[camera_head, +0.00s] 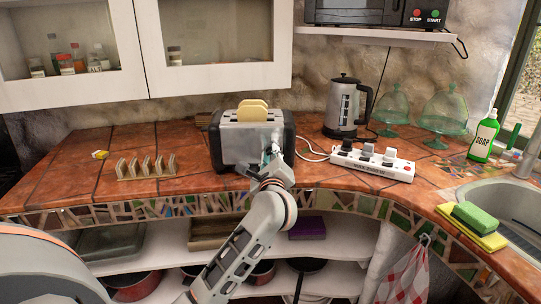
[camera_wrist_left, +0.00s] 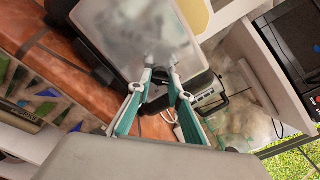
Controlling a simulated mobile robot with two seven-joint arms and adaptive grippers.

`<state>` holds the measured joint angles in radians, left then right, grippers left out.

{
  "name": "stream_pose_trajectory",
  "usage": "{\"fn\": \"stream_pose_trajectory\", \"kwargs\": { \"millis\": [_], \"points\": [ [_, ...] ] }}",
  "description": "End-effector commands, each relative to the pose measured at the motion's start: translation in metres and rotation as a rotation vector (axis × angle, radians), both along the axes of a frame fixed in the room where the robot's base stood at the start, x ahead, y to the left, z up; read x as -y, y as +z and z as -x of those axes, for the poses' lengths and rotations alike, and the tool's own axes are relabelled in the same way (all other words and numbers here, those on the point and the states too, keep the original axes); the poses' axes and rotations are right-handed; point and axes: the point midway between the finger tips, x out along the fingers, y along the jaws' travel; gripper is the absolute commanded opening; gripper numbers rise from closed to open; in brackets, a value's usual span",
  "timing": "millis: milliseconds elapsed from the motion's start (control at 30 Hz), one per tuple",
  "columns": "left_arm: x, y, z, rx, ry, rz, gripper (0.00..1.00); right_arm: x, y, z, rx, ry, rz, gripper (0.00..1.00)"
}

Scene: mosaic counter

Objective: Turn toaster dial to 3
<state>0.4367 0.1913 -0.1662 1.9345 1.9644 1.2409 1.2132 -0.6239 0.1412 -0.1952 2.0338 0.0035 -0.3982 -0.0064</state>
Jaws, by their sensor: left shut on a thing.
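The silver toaster with black ends (camera_head: 240,143) stands on the tiled counter, with bread slices (camera_head: 252,108) in its top. My left gripper (camera_head: 271,154) is at the right part of the toaster's front. In the left wrist view the toaster (camera_wrist_left: 135,35) fills the upper middle, tilted in the picture. There my left gripper's teal fingers (camera_wrist_left: 159,84) close on the small dark toaster dial (camera_wrist_left: 158,81) at the toaster's face. The fingers hide most of the dial, and I cannot read its numbers. My right gripper is not in view.
A power strip (camera_head: 372,165) with plugs lies right of the toaster, and a kettle (camera_head: 345,108) stands behind it. A wooden toast rack (camera_head: 146,168) is at the left. Glass domes (camera_head: 443,112), a green soap bottle (camera_head: 484,137) and the sink (camera_head: 508,200) are at the right.

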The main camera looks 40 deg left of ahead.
Motion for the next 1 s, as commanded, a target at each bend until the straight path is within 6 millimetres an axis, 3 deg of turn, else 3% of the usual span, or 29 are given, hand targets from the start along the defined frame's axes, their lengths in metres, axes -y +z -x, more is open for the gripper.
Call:
{"fn": "stream_pose_trajectory", "kwargs": {
  "millis": [1000],
  "points": [
    [0.0, 0.001, 0.0, -0.404, -0.001, -0.557, 0.0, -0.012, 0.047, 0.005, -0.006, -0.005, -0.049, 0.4]
  ]
}}
